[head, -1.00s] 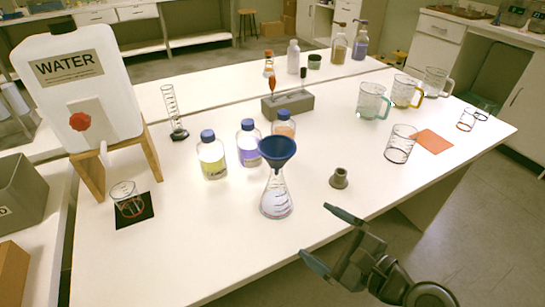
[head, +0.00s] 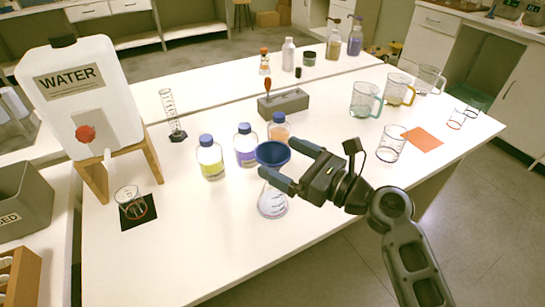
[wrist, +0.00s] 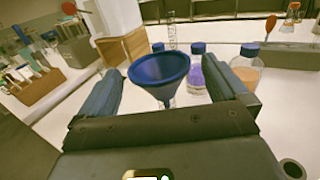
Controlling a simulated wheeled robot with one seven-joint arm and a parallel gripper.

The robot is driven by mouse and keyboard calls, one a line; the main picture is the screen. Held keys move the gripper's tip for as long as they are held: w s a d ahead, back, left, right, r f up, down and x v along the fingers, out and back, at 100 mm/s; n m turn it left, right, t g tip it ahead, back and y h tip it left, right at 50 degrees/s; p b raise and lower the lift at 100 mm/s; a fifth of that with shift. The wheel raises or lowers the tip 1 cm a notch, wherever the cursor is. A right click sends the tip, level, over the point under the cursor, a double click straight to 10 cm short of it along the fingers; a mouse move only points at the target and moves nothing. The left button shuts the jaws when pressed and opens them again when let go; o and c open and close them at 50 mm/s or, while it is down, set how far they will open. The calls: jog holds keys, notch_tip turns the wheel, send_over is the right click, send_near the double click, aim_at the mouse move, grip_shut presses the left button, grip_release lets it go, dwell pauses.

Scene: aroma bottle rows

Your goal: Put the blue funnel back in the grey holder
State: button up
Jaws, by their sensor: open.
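The blue funnel (head: 272,154) sits in the mouth of a clear conical flask (head: 272,203) on the white table. My gripper (head: 288,164) is open, with its two fingers on either side of the funnel's cone. In the wrist view the funnel (wrist: 160,72) stands between the fingers, with a gap visible on each side. A small round grey holder with an open top (wrist: 292,168) shows at the lower right of the wrist view. In the head view it is hidden behind my gripper.
Capped bottles with yellow (head: 210,160), purple (head: 246,148) and orange (head: 278,130) contents stand close behind the funnel. A grey block (head: 284,104) is farther back. Glass mugs (head: 364,102) and a beaker (head: 390,146) stand to the right. The front table area is clear.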

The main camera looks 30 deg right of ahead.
aim_at(262, 148)
jog(key=x, duration=0.5)
jog(key=shift+w+a+f+p, duration=0.1)
jog(key=shift+a+p, duration=0.05)
jog(key=shift+p, duration=0.15)
jog(key=c, duration=1)
